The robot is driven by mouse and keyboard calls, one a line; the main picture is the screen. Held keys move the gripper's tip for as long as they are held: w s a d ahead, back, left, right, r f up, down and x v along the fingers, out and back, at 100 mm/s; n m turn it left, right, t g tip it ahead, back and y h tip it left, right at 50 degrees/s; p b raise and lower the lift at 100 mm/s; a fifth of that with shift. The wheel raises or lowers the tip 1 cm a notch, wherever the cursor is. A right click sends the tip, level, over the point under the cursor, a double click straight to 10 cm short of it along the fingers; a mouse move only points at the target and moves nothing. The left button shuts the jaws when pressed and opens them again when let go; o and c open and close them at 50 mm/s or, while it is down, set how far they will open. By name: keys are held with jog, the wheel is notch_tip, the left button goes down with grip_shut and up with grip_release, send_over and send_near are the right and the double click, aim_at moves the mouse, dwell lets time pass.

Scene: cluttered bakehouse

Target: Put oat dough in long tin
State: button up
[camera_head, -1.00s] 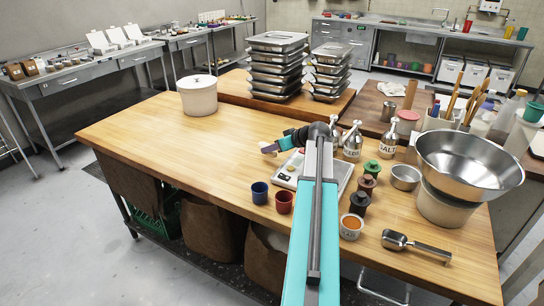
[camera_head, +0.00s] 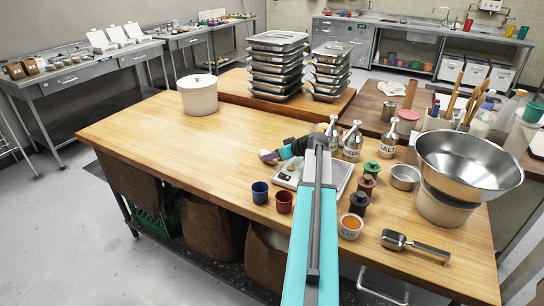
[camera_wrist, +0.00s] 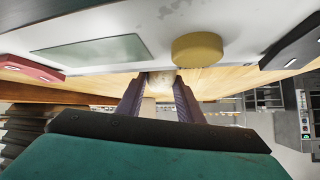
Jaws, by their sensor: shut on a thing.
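My gripper (camera_wrist: 158,93) is shut on a small pale beige lump (camera_wrist: 161,79) that looks like the oat dough; the fingers hide its sides. In the head view my gripper (camera_head: 268,156) is over the wooden table, just left of the scale, and the lump is too small there to make out clearly. I cannot pick out a long tin for certain in either view.
The white scale (camera_head: 340,181) has a yellow disc (camera_wrist: 197,48) beside or on it. Tin stacks (camera_head: 276,65) and a white crock (camera_head: 198,95) stand behind. The table's left is clear.

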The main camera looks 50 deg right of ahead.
jog(key=o, duration=0.5)
jog(key=b+v, duration=0.2)
jog(key=v, duration=1)
dwell(0.6)
